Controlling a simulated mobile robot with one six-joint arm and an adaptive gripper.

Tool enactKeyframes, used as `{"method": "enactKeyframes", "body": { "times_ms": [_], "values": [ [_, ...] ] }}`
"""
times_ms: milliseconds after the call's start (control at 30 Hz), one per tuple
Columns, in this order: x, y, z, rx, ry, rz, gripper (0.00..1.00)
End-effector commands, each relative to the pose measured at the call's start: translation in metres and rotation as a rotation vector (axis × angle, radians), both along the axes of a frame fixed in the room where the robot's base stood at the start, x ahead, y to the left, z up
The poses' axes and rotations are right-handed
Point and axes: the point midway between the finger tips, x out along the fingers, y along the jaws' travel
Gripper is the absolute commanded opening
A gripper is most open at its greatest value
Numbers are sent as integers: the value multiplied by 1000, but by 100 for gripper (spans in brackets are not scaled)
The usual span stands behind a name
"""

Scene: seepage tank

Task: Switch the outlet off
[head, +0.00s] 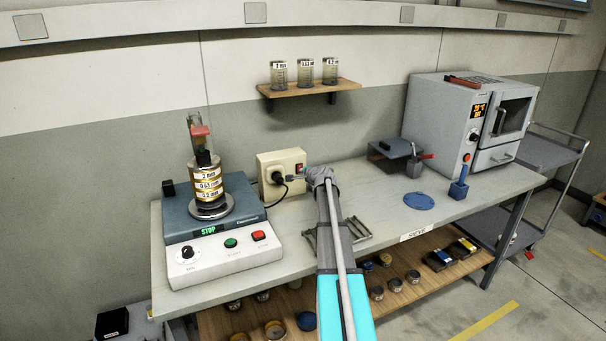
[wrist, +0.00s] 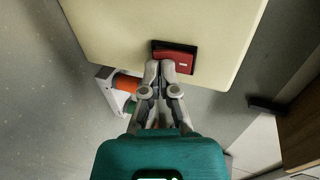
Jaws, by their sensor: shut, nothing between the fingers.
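The outlet (head: 267,160) is a cream box on the wall behind the bench, with a black plug (head: 278,177) and cord in its front. Its red switch (head: 299,167) sits in a dark frame at the right of the box. In the wrist view, the outlet (wrist: 110,25) fills the top and the red switch (wrist: 180,61) is near its lower edge. My gripper (head: 292,178) is shut and empty, its fingertips (wrist: 161,68) at the switch, covering part of it. I cannot tell whether they touch it or which way the rocker is tilted.
The sieve shaker (head: 225,252), with a sieve stack and a lit STOP display, stands left of the outlet. A wall shelf (head: 310,87) with beakers is above. An oven (head: 440,110) and blue tools occupy the bench's right side. A metal rack (head: 358,232) lies beside my arm.

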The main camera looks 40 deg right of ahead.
Motion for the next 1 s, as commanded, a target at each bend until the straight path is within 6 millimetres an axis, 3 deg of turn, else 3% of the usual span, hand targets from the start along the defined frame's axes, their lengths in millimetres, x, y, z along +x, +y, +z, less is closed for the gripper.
{"method": "enactKeyframes", "body": {
  "times_ms": [200, 567, 1000],
  "values": [
    [10, -2, -11, 0, 0, 1, 0],
    [13, -2, -10, -1, 1, 4, 0],
    [15, -2, 4, 0, -3, 2, 0]
  ]
}}
